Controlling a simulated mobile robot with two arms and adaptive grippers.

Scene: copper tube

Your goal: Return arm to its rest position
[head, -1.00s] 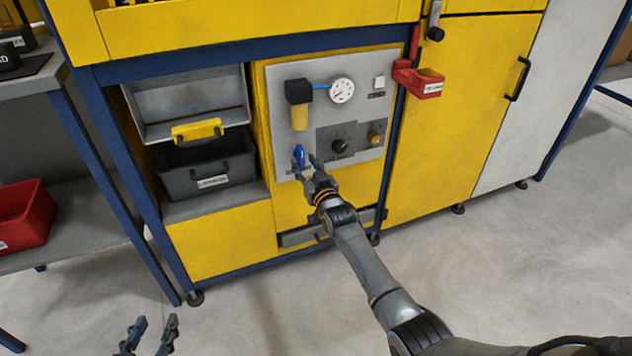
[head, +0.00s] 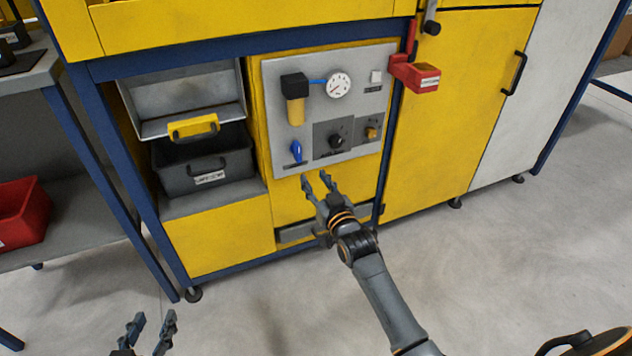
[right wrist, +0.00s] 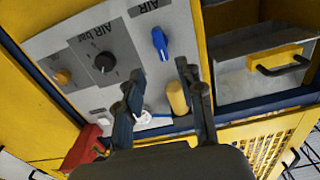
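My right gripper (head: 317,185) is in front of the lower edge of the grey control panel (head: 350,104), with its fingers apart and nothing between them. In the right wrist view the open fingers (right wrist: 158,90) point at the panel. The blue valve handle (head: 296,151) is on the panel's lower left, a little beyond the fingertips and apart from them. It also shows in the right wrist view (right wrist: 160,43). My left gripper (head: 151,324) is at the bottom left of the head view, fingers apart and empty, over the floor.
The panel bears a gauge (head: 338,85), a yellow-bowled filter (head: 295,108) and a black knob (head: 336,141). A red holder (head: 415,75) sticks out at its upper right. Grey bins (head: 205,172) stand left. A side table with a red bin (head: 22,212) is far left. Open floor lies in front.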

